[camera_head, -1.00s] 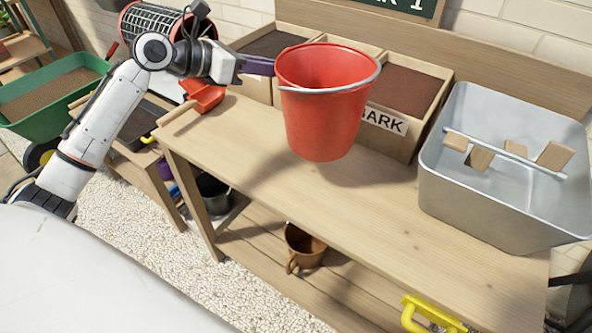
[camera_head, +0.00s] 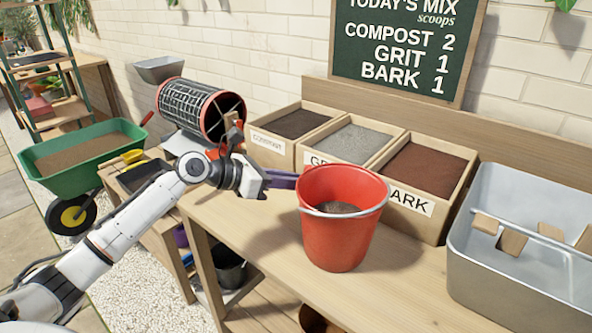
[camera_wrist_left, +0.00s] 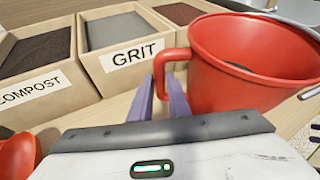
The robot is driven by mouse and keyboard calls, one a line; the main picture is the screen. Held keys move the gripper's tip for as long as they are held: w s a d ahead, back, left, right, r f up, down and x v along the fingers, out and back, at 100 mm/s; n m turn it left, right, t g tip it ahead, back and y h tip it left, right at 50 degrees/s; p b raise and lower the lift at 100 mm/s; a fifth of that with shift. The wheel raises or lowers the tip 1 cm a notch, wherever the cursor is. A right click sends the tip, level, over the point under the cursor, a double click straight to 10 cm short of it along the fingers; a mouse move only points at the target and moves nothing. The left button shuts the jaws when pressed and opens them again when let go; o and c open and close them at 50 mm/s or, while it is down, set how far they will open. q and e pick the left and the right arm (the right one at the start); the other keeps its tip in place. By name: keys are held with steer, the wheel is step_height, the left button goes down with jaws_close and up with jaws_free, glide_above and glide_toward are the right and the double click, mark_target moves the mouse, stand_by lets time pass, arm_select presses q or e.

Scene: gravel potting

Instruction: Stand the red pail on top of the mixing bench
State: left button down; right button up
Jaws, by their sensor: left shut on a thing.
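The red pail (camera_head: 338,232) is upright over the mixing bench (camera_head: 420,290), in front of the bark bin. Its base is at or very near the bench top; I cannot tell for sure that it touches. Some dark grey material shows inside it, and its wire bail lies against the near side. My left gripper (camera_head: 287,180) is on the pail's left side. In the left wrist view its purple fingers (camera_wrist_left: 171,90) are shut on the red side handle of the pail (camera_wrist_left: 255,70).
Compost (camera_head: 272,148), grit (camera_head: 312,157) and bark (camera_head: 412,203) bins line the back of the bench. A grey metal tub (camera_head: 500,275) stands at the right. A red scoop (camera_wrist_left: 18,157) lies left of my gripper. A mesh drum (camera_head: 200,108) is behind my arm.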

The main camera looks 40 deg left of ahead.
arm_select(q)
steer(key=shift+w+r, duration=0.1)
steer(key=shift+r, duration=0.05)
steer(key=c, duration=1.7)
jaws_free()
steer(key=shift+f, duration=0.3)
steer(key=shift+o, duration=0.2)
steer(key=p+v, duration=0.1)
steer(key=v, duration=1.1)
steer(key=shift+s, duration=0.2)
